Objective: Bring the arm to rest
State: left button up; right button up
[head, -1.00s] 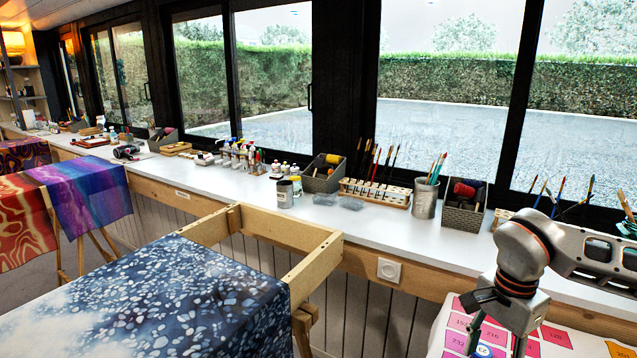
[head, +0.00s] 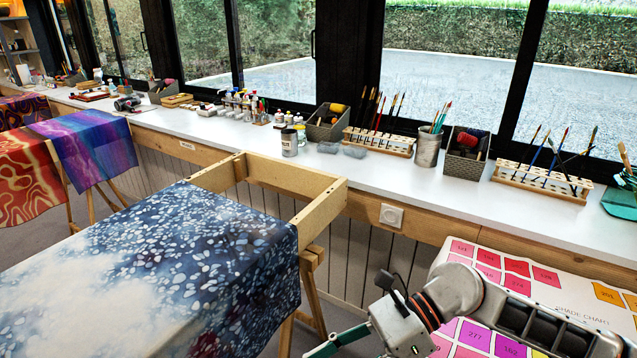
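My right arm comes in from the right edge in the head view, low over a sheet of coloured, numbered squares (head: 590,268). My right gripper (head: 350,352) is at the bottom edge and points left and down. One finger shows near the right side of the blue pebble-patterned silk (head: 215,250). The rest of the fingers is cut off by the frame, so I cannot see the gap between them. No object shows in the gripper. My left arm and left gripper are not in view.
A wooden frame (head: 322,212) holds the blue silk. The white counter (head: 250,150) carries brush racks (head: 378,142), a metal brush cup (head: 428,147), baskets (head: 467,155) and small bottles. Floor shows between the silk frame and the chart.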

jog(key=w+a+r+m+t+y, duration=0.2)
jog(key=a+r+m+t+y, duration=0.45)
jog(key=m, duration=0.55)
jog(key=w+d+f+m+t+h, duration=0.3)
jog(key=w+d+f+m+t, duration=0.25)
jog(key=m, duration=0.65)
jog(key=w+d+f+m+t+h, duration=0.35)
jog(key=d+f+m+t, duration=0.35)
jog(key=m, duration=0.5)
jog(key=s+d+f+m+g+h, duration=0.2)
jog(key=s+d+f+m+h, duration=0.2)
jog(key=f, duration=0.7)
jog(key=s+d+f+m+g+h, duration=0.2)
jog(key=s+d+f+m+h, duration=0.3)
jog(key=s+d+f+m, duration=0.4)
notch_tip(320, 180, down, 3)
jog(key=shift+s+r+m+h, duration=0.25)
jog(key=shift+s+m, duration=0.35)
jog(key=shift+s, duration=0.55)
